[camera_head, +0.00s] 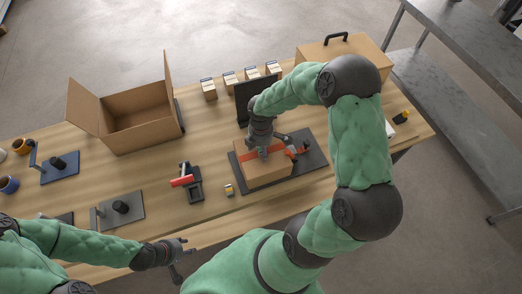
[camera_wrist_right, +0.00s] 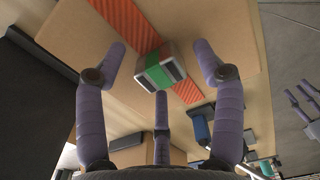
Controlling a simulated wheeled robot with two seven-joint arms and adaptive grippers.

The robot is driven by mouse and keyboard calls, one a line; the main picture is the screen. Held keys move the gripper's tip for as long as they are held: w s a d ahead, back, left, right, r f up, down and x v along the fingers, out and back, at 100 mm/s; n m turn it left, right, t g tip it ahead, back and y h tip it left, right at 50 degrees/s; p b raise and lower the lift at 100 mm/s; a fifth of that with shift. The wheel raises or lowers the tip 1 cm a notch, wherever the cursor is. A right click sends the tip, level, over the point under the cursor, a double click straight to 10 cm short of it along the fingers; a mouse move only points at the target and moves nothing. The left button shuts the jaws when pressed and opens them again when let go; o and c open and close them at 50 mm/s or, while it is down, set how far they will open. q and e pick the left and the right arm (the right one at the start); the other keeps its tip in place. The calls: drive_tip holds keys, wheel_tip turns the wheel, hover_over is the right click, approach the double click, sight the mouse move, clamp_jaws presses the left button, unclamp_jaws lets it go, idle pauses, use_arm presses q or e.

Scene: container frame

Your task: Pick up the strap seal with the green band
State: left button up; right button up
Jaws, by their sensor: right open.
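The strap seal with the green band (camera_wrist_right: 160,68) sits on the orange-red strap (camera_wrist_right: 125,25) that runs across the top of a cardboard box (camera_wrist_right: 75,25). In the head view my right gripper (camera_head: 264,150) points down at the box (camera_head: 265,174) and mostly hides the seal. My left gripper (camera_head: 183,256) is open and empty at the table's front edge, far from the seal.
A red-handled tool (camera_head: 187,182) and a small yellow-and-grey block (camera_head: 229,190) lie to the left. An open carton (camera_head: 130,120) stands further left.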

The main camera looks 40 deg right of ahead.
drive_tip(key=shift+f, duration=0.1)
drive_tip(key=c, duration=1.4)
